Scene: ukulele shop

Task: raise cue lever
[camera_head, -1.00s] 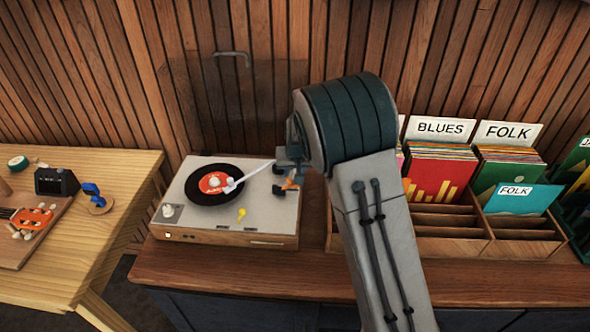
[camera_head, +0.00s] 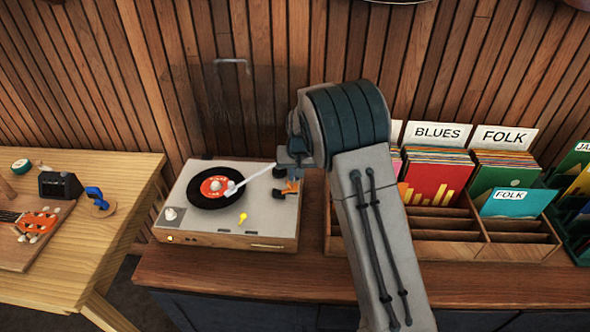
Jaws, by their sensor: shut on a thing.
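The record player (camera_head: 212,226) is a light grey deck with a wooden front, on the counter in the head view. A black record with a red label (camera_head: 214,185) lies on its platter. The white tonearm (camera_head: 254,175) reaches from the deck's right side to the record, its head over the label's edge. My gripper (camera_head: 283,184) is at the deck's right rear, beside the tonearm base. Its dark fingers are shut on a small orange part, which I take for the cue lever (camera_head: 291,186). My wrist and fingers hide much of it, so its exact angle cannot be told.
A yellow piece (camera_head: 242,218) stands on the deck's front. The clear raised lid (camera_head: 235,100) is behind. A wooden record crate (camera_head: 435,243) stands right of my arm. A wooden workbench (camera_head: 90,225) with small items and an instrument is at left. The counter front is clear.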

